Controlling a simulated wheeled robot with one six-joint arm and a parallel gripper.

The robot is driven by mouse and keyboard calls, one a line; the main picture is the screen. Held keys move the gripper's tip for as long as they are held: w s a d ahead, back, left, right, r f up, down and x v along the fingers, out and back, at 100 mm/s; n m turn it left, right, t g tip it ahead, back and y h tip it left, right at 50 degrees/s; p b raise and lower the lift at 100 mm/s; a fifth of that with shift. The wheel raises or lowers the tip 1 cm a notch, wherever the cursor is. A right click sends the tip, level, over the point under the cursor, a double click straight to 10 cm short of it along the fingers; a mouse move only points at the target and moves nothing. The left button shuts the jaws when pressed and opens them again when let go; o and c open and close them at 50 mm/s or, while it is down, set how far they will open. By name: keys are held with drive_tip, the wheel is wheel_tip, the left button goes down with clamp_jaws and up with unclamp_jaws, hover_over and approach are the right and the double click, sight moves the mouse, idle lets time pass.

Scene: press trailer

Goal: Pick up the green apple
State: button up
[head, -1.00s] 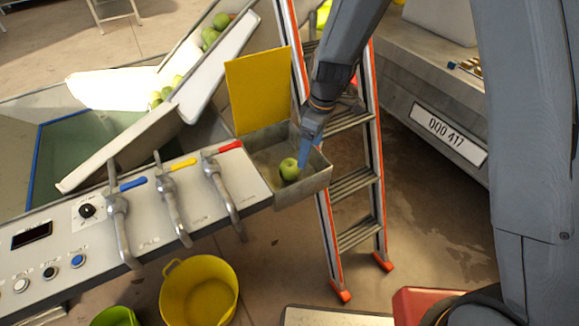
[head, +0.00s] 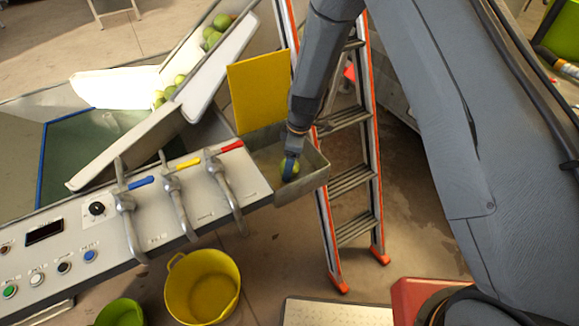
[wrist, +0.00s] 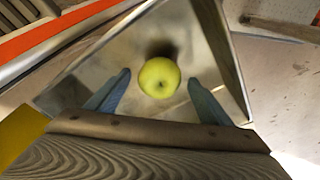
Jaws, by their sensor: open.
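The green apple (wrist: 159,78) lies in a grey metal tray (head: 318,174) at the right end of the control panel. In the wrist view the apple sits between the two blue-grey fingers of my gripper (wrist: 158,92), with a gap on each side. My gripper (head: 289,168) is open and reaches down into the tray. In the head view it hides part of the apple (head: 295,165).
A yellow plate (head: 258,92) stands upright at the tray's back. An orange-edged stepladder (head: 350,178) is close on the right. The panel (head: 150,212) carries several levers. A yellow bucket (head: 203,287) stands below. More apples (head: 212,38) lie in a chute.

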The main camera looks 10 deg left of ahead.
drive_tip(key=shift+a+f, duration=0.15)
drive_tip(key=shift+f, duration=0.8)
drive_tip(key=c, duration=1.2)
drive_tip(key=shift+c, duration=0.2)
drive_tip(key=shift+r, duration=0.2)
